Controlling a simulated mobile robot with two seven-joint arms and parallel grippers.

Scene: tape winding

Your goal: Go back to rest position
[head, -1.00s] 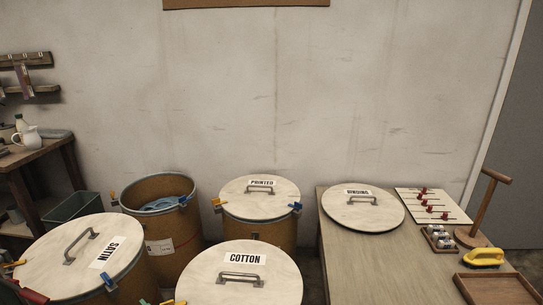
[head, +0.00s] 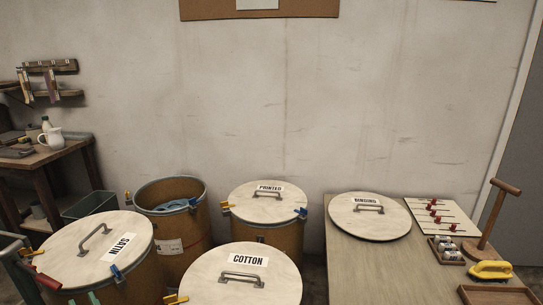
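The task names no object. My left gripper (head: 82,299) shows only as green tips at the bottom edge, in front of the drum with the SATIN lid (head: 87,246). Most of it is cut off by the picture's edge, so its opening is unclear. Nothing can be seen held in it. My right gripper is out of view.
Lidded drums marked COTTON (head: 240,281) and PRINTED (head: 268,207) stand near an open drum (head: 180,246). At right, a table (head: 372,262) bears a BINDING lid (head: 369,220), a pegged board (head: 440,211), a wooden stand (head: 491,220) and a yellow-handled tool (head: 491,269). A side bench (head: 75,147) stands left.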

